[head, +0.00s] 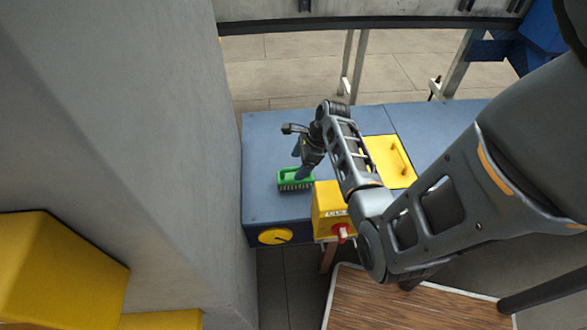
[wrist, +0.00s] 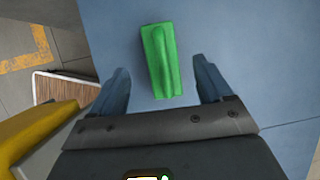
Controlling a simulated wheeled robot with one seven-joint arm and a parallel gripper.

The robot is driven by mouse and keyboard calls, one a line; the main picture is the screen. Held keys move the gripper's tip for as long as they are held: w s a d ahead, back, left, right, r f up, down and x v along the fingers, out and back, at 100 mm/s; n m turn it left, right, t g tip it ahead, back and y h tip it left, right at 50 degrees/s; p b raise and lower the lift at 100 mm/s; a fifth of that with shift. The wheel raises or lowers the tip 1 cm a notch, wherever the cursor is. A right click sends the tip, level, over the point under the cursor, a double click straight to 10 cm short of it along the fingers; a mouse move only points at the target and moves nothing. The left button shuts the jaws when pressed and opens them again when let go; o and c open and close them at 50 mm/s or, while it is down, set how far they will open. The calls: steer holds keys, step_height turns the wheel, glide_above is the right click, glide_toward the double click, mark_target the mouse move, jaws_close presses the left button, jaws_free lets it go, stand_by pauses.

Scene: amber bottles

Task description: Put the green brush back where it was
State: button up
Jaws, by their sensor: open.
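The green brush (head: 295,178) lies on the blue bench top (head: 264,150), bristles facing the front edge in the head view. In the wrist view the brush (wrist: 161,60) shows from above, with a raised ridge along its back. My gripper (head: 301,164) is just above and beside the brush. In the wrist view my gripper (wrist: 160,88) is open, its two blue fingers apart, with the near end of the brush between the fingertips and clear room on both sides. Whether the fingers touch the brush cannot be seen; it looks unheld.
A yellow box (head: 329,212) with a red knob stands right of the brush at the bench front. A yellow panel with a handle (head: 388,160) lies farther right. A concrete wall (head: 150,130) rises on the left. The bench top left of the brush is clear.

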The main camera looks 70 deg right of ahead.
steer(key=v, duration=0.5)
steer(key=shift+s+r, duration=0.1)
steer(key=shift+r, duration=0.25)
steer(key=shift+d, duration=0.1)
